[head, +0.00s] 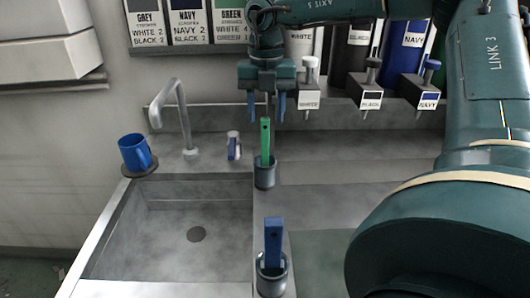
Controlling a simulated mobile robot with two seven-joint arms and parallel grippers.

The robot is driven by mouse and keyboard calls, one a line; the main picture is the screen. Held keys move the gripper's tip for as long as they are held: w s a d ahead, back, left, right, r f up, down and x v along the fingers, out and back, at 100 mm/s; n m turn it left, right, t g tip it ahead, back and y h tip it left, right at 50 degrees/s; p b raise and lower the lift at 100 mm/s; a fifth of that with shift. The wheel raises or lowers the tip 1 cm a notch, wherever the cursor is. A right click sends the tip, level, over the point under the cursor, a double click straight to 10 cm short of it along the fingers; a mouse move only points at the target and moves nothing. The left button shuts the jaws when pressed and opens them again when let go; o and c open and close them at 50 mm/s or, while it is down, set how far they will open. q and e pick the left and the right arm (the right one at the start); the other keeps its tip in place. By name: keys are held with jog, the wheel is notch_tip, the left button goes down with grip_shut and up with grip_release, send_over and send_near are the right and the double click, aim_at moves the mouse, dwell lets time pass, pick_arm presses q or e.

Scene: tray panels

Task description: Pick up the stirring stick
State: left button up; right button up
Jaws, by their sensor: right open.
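A green stick (265,138) stands upright in a small grey cup (264,175) on the counter just right of the sink. A blue stick (273,241) stands in a second grey cup (271,276) nearer to me. Either could be the stirring stick; I cannot tell which. My right gripper (267,110) points down with its two blue fingers apart, one on each side of the green stick's top in the picture. I see no clear contact, and the depth between them is hard to judge. My left gripper is not in view.
A sink (170,240) lies at left, with a tap (175,115) and a blue mug (136,152) behind it. Labelled dispensers (371,90) line the back right. A small blue-and-white item (233,146) stands near the green stick. My right arm covers the right side.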

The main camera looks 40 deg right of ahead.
aim_at(265, 118)
jog(key=shift+w+a+f, duration=0.1)
jog(key=shift+f, duration=1.85)
jog(key=shift+c, duration=0.5)
grip_shut()
